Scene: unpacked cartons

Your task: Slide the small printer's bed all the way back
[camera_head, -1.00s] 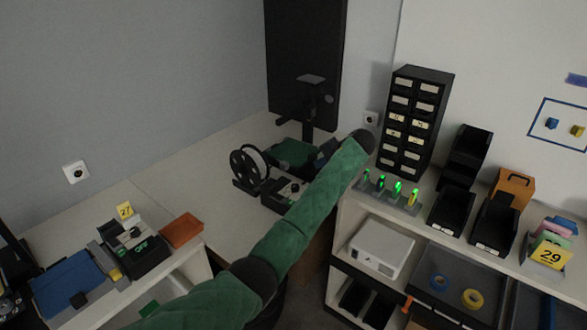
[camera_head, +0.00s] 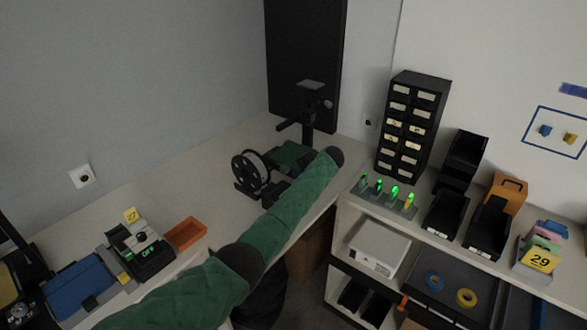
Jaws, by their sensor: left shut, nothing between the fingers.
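The small printer stands on the pale corner table, with a dark upright column (camera_head: 308,118) and a dark base (camera_head: 273,191). Its green bed (camera_head: 290,154) shows just left of the column's foot. A spool (camera_head: 251,172) stands at its left. My left arm, in a green sleeve, reaches across from the lower left and covers the printer's front right part. My left gripper (camera_head: 317,161) is mostly hidden behind the arm's dark end, close to the right side of the bed. It is shut and empty; I cannot tell whether it touches the bed. My right gripper is out of view.
A black drawer cabinet (camera_head: 412,125) and a holder with green-lit items (camera_head: 386,199) stand on the right shelf unit, beside black bins (camera_head: 446,214).

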